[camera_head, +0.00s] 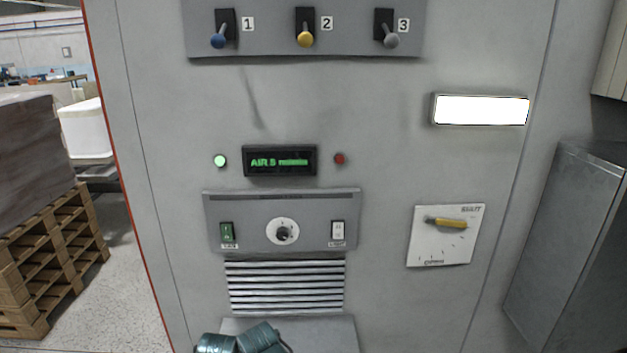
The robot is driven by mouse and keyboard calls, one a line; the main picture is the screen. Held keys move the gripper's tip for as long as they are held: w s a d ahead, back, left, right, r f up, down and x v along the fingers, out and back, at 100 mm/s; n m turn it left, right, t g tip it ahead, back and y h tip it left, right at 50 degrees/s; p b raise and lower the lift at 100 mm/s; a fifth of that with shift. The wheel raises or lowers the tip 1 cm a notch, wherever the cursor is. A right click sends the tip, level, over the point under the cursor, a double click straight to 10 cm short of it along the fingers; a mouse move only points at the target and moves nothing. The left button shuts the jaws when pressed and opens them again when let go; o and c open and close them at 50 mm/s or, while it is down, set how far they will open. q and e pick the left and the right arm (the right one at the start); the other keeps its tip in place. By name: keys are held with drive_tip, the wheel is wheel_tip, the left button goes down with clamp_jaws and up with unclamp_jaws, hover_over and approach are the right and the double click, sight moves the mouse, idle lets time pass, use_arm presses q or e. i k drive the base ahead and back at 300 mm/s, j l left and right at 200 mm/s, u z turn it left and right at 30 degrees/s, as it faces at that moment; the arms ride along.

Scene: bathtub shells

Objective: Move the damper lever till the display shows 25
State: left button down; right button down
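The damper lever (447,222) is a yellow handle on a white plate (440,254) at the right of the grey cabinet front. It lies nearly level, tilted slightly down to the right. The plate has a word like "SHUT" at its top right and one like "OPEN" at its bottom, with small marks between. The display (280,161) is a dark box with green text. It seems to read "AIR 5" with a bar or small text after it, partly blurred. Neither of my grippers is in view.
Three numbered levers (305,29) sit above. A green lamp (220,160) and a red lamp (339,159) flank the display. Below are a knob panel (283,232), vents (284,287) and teal rounded objects (258,338). A grey cabinet (565,235) stands at right; the space before the lever is clear.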

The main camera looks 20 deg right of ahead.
sight(442, 221)
drive_tip(key=z, duration=1.45)
